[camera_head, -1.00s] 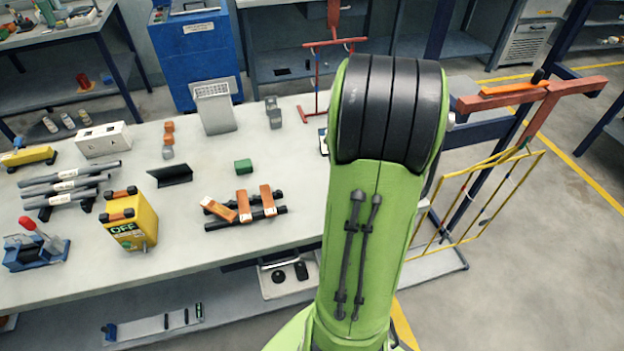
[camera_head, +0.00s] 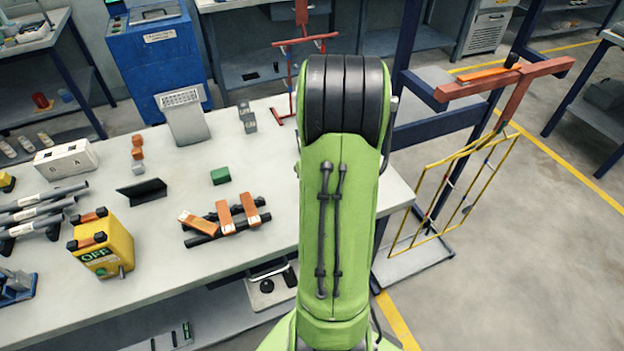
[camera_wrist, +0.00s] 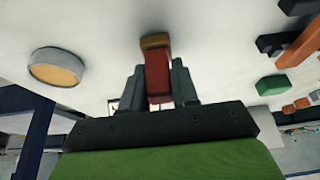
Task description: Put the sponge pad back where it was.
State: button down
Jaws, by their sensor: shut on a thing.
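In the wrist view my gripper (camera_wrist: 157,92) has its two grey fingers shut on a small block, dark red with a tan-brown end (camera_wrist: 155,41). I take this block to be the sponge pad (camera_wrist: 158,82). It is held over or close to the pale bench top; I cannot tell whether it touches. In the head view my own green arm hides the gripper and the pad. A round, shallow dish or tin with a tan face (camera_wrist: 57,69) is on the bench to the left of the gripper in the wrist view.
The bench (camera_head: 280,225) carries a green block (camera_head: 220,175), copper bars on black rods (camera_head: 225,217), a yellow OFF box (camera_head: 103,245) and a dark angled plate (camera_head: 142,190). A red stand (camera_head: 290,85) is at the back. A rack with a yellow frame (camera_head: 455,195) stands right.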

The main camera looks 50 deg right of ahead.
jog(key=shift+f, duration=0.2)
jog(key=c, duration=0.8)
grip_release()
jog(key=shift+c, duration=0.2)
jog(key=shift+r, duration=0.1)
